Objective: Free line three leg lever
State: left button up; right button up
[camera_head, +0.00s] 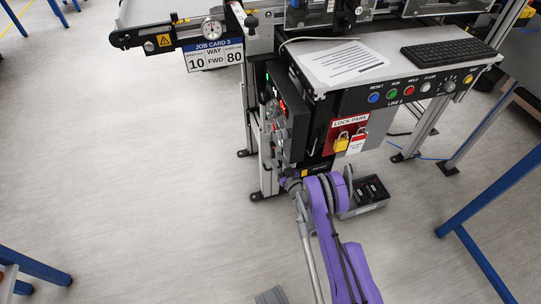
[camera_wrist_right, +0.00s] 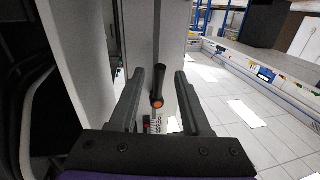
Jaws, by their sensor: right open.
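In the right wrist view a black-handled lever (camera_wrist_right: 156,86) with an orange end stands in front of a pale grey leg or panel (camera_wrist_right: 158,35). My right gripper (camera_wrist_right: 161,72) is open, with one dark finger on each side of the lever, and does not grip it. In the head view my right gripper (camera_head: 287,183) is low at the leg of the conveyor frame marked line 2, mostly hidden by my purple wrist. The lever cannot be made out there. My left gripper is not in view.
A lock park board (camera_head: 345,132) holds a yellow padlock (camera_head: 341,143) and a red tagged one. A control panel (camera_head: 400,97) with coloured buttons sits above. A dark box (camera_head: 368,192) stands on the floor beside the frame.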

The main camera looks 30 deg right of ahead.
jog(key=shift+w, duration=0.1)
grip_shut()
jog(key=shift+d, duration=0.15)
dwell(0.4)
jog(key=s+d+r+n+g+h+p, duration=0.1)
jog(key=d+r+n, duration=0.3)
jog(key=n, duration=1.2)
jog(key=shift+r+g+h, duration=0.8)
jog(key=shift+r+h, duration=0.1)
jog(key=shift+n, duration=0.4)
